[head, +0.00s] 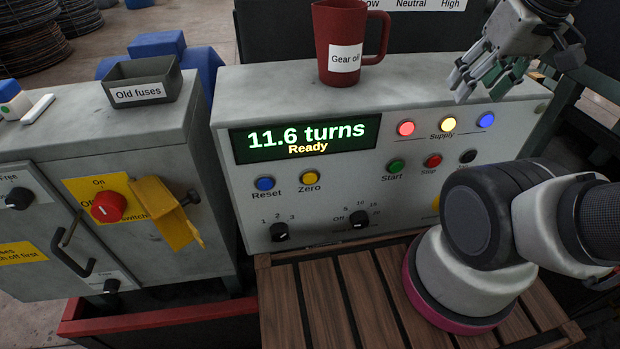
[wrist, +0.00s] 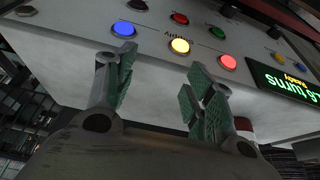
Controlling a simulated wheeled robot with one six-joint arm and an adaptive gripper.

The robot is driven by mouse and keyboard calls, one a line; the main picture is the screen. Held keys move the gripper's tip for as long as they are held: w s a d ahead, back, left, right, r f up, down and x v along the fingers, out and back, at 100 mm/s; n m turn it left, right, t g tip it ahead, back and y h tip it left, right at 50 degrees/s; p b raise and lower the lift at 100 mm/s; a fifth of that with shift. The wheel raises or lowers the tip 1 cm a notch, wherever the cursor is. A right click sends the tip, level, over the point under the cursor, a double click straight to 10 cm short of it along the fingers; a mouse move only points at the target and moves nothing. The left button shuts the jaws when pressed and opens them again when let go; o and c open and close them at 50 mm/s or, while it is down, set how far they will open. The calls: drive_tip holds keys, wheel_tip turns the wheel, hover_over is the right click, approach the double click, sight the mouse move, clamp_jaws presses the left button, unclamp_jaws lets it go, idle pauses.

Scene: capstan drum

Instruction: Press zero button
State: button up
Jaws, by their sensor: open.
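The Zero button (head: 309,178) is a round yellow button under the display on the grey control panel, just right of the blue Reset button (head: 265,184). The display (head: 306,138) reads "11.6 turns" and "Ready". My gripper (head: 481,85) is open and empty at the upper right, over the panel's top edge near the Supply lamps, well to the right of the Zero button. In the wrist view my gripper (wrist: 158,90) shows its two green-padded fingers spread apart. A small yellow button (wrist: 276,59) by the display there looks like the Zero button.
Red, yellow and blue Supply lamps (head: 448,124) sit above the green Start (head: 396,166) and red Stop (head: 432,160) buttons. A red gear oil jug (head: 330,50) stands on the console top. Two black knobs lie below the buttons. A left cabinet (head: 60,150) carries an old fuses tray (head: 160,90).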

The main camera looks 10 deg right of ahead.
clamp_jaws()
idle(1.3)
